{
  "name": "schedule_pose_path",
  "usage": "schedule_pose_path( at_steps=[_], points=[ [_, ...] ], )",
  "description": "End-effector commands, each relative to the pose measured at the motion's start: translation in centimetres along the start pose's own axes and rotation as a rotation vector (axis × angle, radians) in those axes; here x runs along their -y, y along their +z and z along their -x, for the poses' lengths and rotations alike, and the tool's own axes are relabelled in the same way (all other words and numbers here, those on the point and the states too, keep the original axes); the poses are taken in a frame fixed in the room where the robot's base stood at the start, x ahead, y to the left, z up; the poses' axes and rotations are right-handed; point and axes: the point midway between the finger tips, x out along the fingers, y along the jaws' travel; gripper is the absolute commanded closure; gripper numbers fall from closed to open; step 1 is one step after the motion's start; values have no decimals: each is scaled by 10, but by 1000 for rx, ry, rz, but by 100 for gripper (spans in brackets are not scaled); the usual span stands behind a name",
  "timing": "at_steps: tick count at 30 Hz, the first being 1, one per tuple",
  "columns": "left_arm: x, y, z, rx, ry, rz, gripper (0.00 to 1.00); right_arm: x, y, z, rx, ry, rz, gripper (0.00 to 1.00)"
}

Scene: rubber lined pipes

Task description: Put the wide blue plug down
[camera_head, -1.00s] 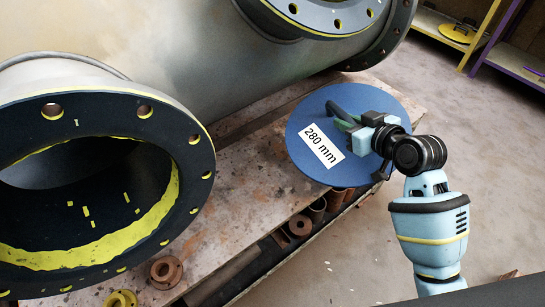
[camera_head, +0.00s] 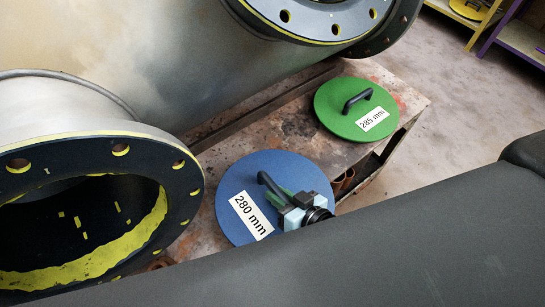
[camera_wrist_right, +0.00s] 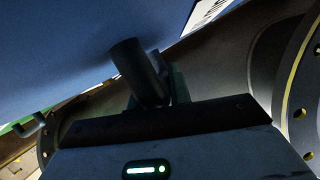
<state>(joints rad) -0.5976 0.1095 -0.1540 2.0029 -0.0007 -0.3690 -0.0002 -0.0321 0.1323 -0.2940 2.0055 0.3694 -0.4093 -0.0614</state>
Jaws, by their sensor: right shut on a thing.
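The wide blue plug (camera_head: 232,178) is a flat blue disc with a "280 mm" label and a dark bar handle (camera_head: 268,184). It is over the front of the rusty workbench (camera_head: 290,122) in the head view; I cannot tell whether it touches the top. My right gripper (camera_head: 279,197) is shut on the handle. In the right wrist view the blue disc (camera_wrist_right: 60,50) fills the upper left and the handle (camera_wrist_right: 138,72) is between the fingers. My left gripper is not in view.
A green plug (camera_head: 335,107) labelled "285 mm" lies at the bench's far right end. A large rubber-lined pipe flange (camera_head: 92,150) stands close to the blue plug's left. Another flange (camera_head: 335,22) is above. Shelves stand at the upper right, beyond open floor (camera_head: 440,100).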

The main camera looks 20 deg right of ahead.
Motion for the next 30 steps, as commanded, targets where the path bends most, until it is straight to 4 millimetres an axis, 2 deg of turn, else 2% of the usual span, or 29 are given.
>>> schedule_pose_path(
  at_steps=[5,10,24,30],
  points=[
    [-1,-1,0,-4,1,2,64,2,-1,1,-9,-1,-4,100],
    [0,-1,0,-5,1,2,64,-7,-7,-9,-9,0,0,100],
    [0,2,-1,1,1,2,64,-67,-46,-72,-9,1,0,100],
    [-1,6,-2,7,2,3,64,-87,-58,-94,-8,0,0,100]
  ],
)
